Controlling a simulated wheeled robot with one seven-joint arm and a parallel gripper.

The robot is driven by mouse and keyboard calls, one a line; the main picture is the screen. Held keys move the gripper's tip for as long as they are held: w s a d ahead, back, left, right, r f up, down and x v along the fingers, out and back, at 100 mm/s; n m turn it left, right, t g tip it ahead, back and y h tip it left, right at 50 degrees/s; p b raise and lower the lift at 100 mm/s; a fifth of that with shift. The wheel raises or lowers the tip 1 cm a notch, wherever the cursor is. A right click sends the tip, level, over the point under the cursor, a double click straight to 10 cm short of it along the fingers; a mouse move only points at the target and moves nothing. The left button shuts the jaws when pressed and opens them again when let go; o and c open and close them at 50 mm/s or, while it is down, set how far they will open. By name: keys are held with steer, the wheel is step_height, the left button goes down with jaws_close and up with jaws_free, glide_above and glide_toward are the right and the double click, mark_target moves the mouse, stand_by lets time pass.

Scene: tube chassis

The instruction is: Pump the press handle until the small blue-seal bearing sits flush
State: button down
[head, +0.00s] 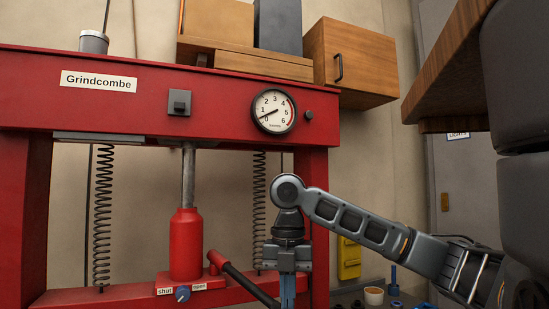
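The red press frame (215,112) fills the left of the head view. Its red bottle jack (186,245) stands upright, with the bright ram (188,177) reaching up under the beam. The black pump handle (245,284) slants from a red socket down to the right and leaves the frame at the bottom. My gripper (288,288) points down beside the visible lower end of the handle. Its fingertips are cut off by the bottom edge, so its grip on the handle cannot be told. I cannot make out the blue-seal bearing on the press.
The gauge (274,111) needle points near its low end. A blue valve knob (182,294) sits between "shut" and "open" labels. Small blue parts (393,287) and a cup (374,296) lie at lower right. Wooden cabinets (350,62) and a brown overhang (450,75) are above.

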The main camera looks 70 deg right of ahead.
step_height(320, 180, up, 14)
steer(key=p, duration=0.8)
steer(key=shift+r, duration=0.15)
stand_by(0.4)
steer(key=shift+f+b, duration=4)
steer(key=shift+f, duration=3.6)
step_height(320, 180, up, 15)
steer(key=p, duration=0.8)
steer(key=shift+f, duration=0.1)
